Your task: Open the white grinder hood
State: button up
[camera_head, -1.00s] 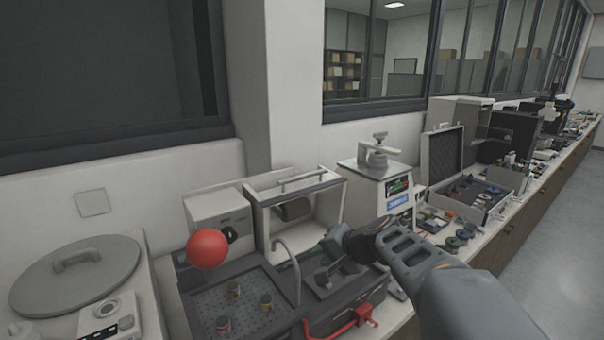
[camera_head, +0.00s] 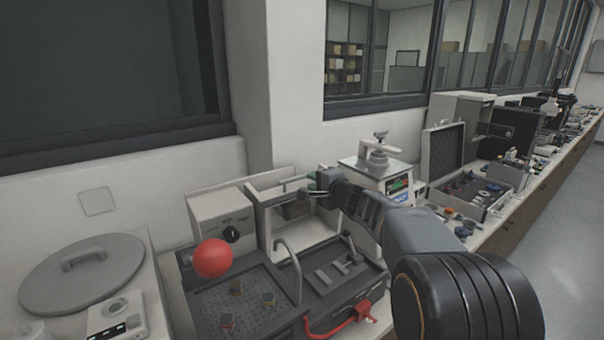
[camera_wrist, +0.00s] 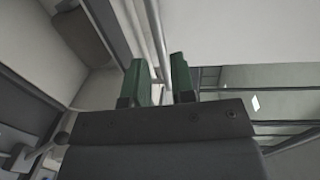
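The white grinder hood (camera_head: 262,222) stands over the back of the dark grinder basin in the head view. Its left upright and part of its top edge show; my arm covers its right part. My gripper (camera_head: 308,187) is at the hood's top front edge, by its handle bar. In the wrist view my gripper's two green fingertips (camera_wrist: 158,80) are apart, with the pale handle bar (camera_wrist: 151,35) running down toward the gap between them. I cannot tell whether either finger touches the bar.
A red ball (camera_head: 212,258) is in front of the white control box (camera_head: 222,215). The dark basin (camera_head: 215,300) holds small cups and a curved tap (camera_head: 293,268). A red lever (camera_head: 350,318) sits at the front. A white machine (camera_head: 372,176) stands close right of the hood.

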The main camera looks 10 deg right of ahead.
aim_at(303, 177)
jog(key=shift+p+x, duration=0.8)
jog(key=shift+x, duration=2.1)
grip_shut()
